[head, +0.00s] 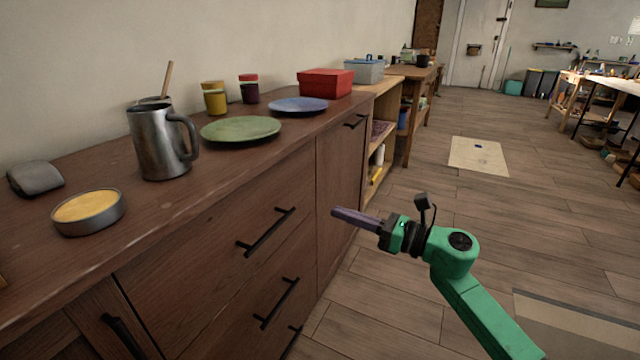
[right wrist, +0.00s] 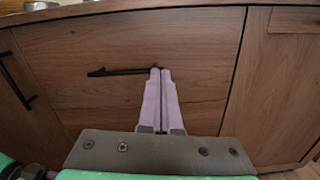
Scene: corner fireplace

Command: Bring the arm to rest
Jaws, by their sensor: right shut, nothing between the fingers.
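My right gripper (head: 355,218) is at the end of my green right arm, in the open space in front of the brown wooden cabinet (head: 335,190). Its purple fingers are together with nothing between them. In the right wrist view the shut fingers (right wrist: 160,98) point at a drawer front, and their tips overlap the right end of a black handle (right wrist: 122,71). In the head view the gripper is apart from the cabinet and its handles. My left gripper does not show in either view.
On the cabinet top stand a metal mug (head: 155,145), a round yellow-topped tin (head: 88,211), a green plate (head: 240,129), a blue plate (head: 298,105) and a red box (head: 325,82). Black handles (head: 266,233) stick out from the drawers. The wooden floor (head: 400,300) around my arm is clear.

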